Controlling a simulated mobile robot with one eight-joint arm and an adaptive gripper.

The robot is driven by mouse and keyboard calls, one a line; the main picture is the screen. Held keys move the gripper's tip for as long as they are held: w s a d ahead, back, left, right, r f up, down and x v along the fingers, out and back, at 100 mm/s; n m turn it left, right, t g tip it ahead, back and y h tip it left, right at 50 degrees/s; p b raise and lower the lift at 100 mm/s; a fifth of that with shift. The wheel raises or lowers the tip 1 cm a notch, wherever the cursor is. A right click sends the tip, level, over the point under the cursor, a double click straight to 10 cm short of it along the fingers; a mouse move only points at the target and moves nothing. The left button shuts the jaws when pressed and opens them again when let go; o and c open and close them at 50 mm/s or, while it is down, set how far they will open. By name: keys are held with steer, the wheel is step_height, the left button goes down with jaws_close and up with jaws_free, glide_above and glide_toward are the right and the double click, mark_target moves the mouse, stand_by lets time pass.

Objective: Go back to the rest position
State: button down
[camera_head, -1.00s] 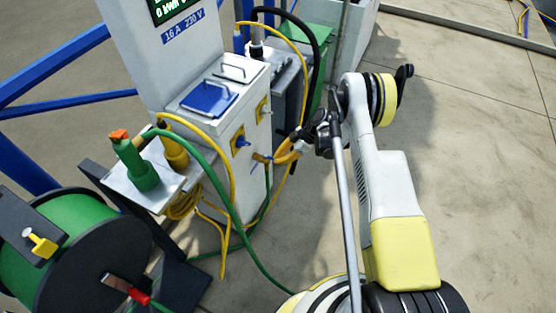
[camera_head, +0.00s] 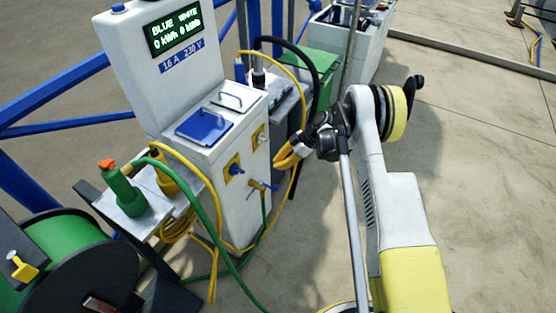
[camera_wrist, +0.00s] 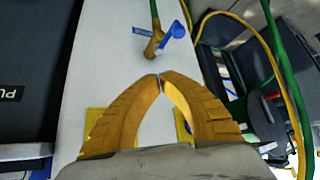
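My gripper (camera_wrist: 160,76) shows in the wrist view with its two yellow fingers bent inward and their tips together. Nothing shows between the tips. In the head view my gripper (camera_head: 286,157) is at the right side of the white service pedestal (camera_head: 232,210), partly hidden behind my wrist. I cannot tell whether it touches the pedestal. In the wrist view the pedestal's white face (camera_wrist: 105,60) lies beyond the fingers, with a brass tap with a blue handle (camera_wrist: 160,42) just past the tips. My arm is folded at the right of the head view.
A green hose reel (camera_head: 75,262) stands at lower left. A small shelf (camera_head: 118,210) holds a green hose nozzle (camera_head: 130,192). Yellow and green lines hang beside the pedestal. A green box (camera_head: 322,72) stands behind my gripper. The floor (camera_head: 480,180) at right is open.

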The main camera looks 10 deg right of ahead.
steer(key=s+d+r+m+t+h, duration=0.1)
steer(key=s+r+m, duration=0.2)
steer(key=r, duration=0.7)
steer(key=s+r+m+t+h, duration=0.1)
steer(key=s+r+m+h, duration=0.1)
steer(key=r, duration=0.7)
steer(key=s+d+r+m+h, duration=0.1)
steer(key=s+r+m, duration=0.2)
steer(key=r, duration=0.7)
steer(key=s+d+r+m+t+h, duration=0.1)
steer(key=s+r+m, duration=0.1)
steer(key=s, duration=0.6)
steer(key=s+d+r+m+t+h, duration=0.1)
steer(key=s+r+m, duration=0.1)
steer(key=s, duration=0.7)
steer(key=s+d+r+m+t+h, duration=0.1)
steer(key=s+m, duration=0.3)
steer(key=s, duration=0.4)
steer(key=shift+s+d+r+m+t+h, duration=0.3)
steer(key=shift+r+t+h, duration=0.2)
steer(key=shift+r, duration=0.4)
